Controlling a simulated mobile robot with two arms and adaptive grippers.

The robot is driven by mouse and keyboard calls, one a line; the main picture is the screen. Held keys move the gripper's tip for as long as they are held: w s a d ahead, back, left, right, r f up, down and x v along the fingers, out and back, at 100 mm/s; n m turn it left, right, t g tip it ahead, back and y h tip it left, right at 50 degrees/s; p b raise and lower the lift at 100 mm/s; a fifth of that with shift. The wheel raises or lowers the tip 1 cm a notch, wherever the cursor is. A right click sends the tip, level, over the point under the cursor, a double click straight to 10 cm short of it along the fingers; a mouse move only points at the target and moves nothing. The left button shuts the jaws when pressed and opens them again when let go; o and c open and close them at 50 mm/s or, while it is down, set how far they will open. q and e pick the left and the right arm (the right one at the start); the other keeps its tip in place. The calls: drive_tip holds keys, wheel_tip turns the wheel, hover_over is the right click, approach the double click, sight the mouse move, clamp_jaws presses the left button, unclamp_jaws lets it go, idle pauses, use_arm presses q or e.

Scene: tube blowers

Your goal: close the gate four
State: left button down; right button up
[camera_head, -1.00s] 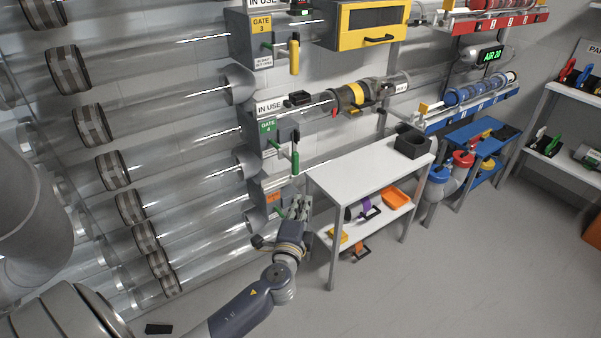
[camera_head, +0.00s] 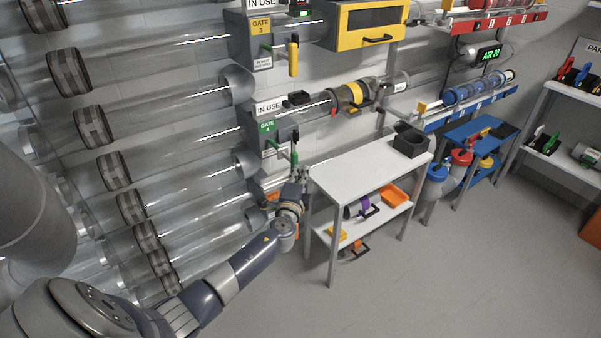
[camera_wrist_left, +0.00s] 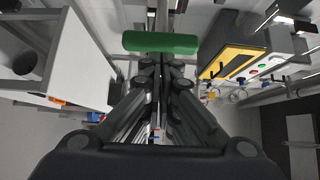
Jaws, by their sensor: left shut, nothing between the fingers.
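Gate four is a grey box on the pipe wall with a green label (camera_head: 267,127), left of centre in the head view. Its green handle (camera_head: 294,158) hangs upright at the box's right side. In the left wrist view the green handle (camera_wrist_left: 160,42) lies crosswise just beyond the fingertips. My left gripper (camera_head: 300,174) is just below the handle's lower end in the head view. Its fingers (camera_wrist_left: 162,64) are together with nothing between them. I cannot tell whether they touch the handle. My right gripper is not in view.
Gate three, with a yellow handle (camera_head: 293,59), is above. A white table (camera_head: 355,172) stands close to the right of my left gripper, with a black box (camera_head: 410,146) on top. Clear pipes (camera_head: 180,130) run along the wall to the left.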

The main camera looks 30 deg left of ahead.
sight(284, 155)
use_arm(q)
drive_tip(key=w+a+b, duration=0.1)
drive_tip(key=a, duration=0.2)
drive_tip(key=w+a+b, duration=0.1)
drive_tip(key=a+b, duration=0.1)
drive_tip(key=a, duration=0.1)
drive_tip(key=w+a+b, duration=0.1)
drive_tip(key=a+b, duration=0.1)
drive_tip(key=shift+w+a+f, duration=0.1)
drive_tip(key=shift+w+a, duration=0.3)
drive_tip(key=shift+a, duration=0.2)
drive_tip(key=shift+r, duration=0.35)
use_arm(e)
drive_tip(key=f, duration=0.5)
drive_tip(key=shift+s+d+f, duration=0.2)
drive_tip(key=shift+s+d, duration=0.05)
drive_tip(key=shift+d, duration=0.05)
use_arm(q)
drive_tip(key=shift+f, duration=0.1)
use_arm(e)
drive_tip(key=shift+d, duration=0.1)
